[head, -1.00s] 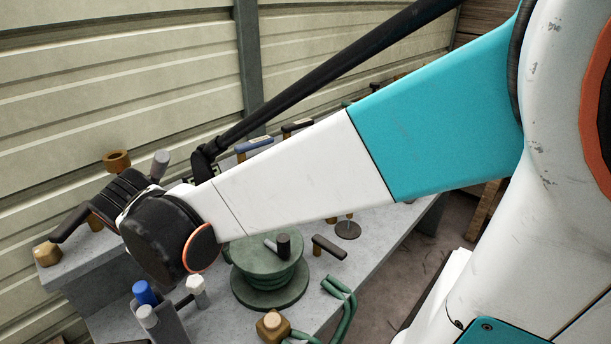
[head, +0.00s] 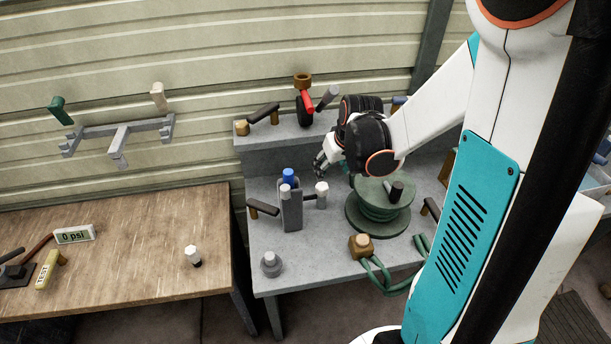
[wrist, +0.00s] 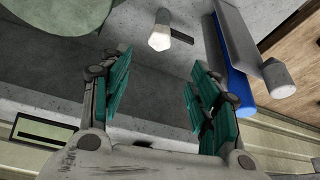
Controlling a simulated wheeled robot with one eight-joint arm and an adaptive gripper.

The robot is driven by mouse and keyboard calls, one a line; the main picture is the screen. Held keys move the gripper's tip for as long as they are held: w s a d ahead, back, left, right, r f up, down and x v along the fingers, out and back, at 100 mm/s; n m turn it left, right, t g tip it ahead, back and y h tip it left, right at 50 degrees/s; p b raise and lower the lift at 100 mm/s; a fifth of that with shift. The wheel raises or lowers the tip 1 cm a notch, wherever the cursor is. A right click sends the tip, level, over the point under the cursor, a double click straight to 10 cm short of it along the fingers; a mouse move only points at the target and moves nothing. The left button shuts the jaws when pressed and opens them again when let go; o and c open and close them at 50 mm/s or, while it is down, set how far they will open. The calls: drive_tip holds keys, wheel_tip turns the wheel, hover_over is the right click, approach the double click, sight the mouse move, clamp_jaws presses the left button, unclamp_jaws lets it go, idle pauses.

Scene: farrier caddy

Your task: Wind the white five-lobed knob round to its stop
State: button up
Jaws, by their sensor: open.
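A small white knob (head: 321,188) stands on the grey bench, just right of a grey block with blue and pale caps. It also shows in the wrist view (wrist: 160,38), top centre, pale-topped on a short stem; its lobes are too small to count. A second white-topped knob (head: 192,251) with a black base stands on the wooden table; I cannot tell which is five-lobed. My gripper (head: 322,164) is above the bench near the first knob. In the wrist view its teal-padded fingers (wrist: 152,88) are apart, with nothing between them; the knob lies beyond their tips.
The grey block (head: 291,212) is close beside the first knob; its blue cap (wrist: 238,92) is near my right finger. A round green drum (head: 380,212) stands to the right, a brass-coloured block (head: 360,245) in front. The wooden table (head: 120,262) has a "0 psi" display (head: 74,235).

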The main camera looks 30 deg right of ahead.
sight(322, 186)
drive_tip(key=b+x, duration=0.4)
drive_tip(key=x, duration=0.9)
drive_tip(key=shift+d+f, duration=0.1)
drive_tip(key=shift+f, duration=0.3)
drive_tip(key=c, duration=1.1)
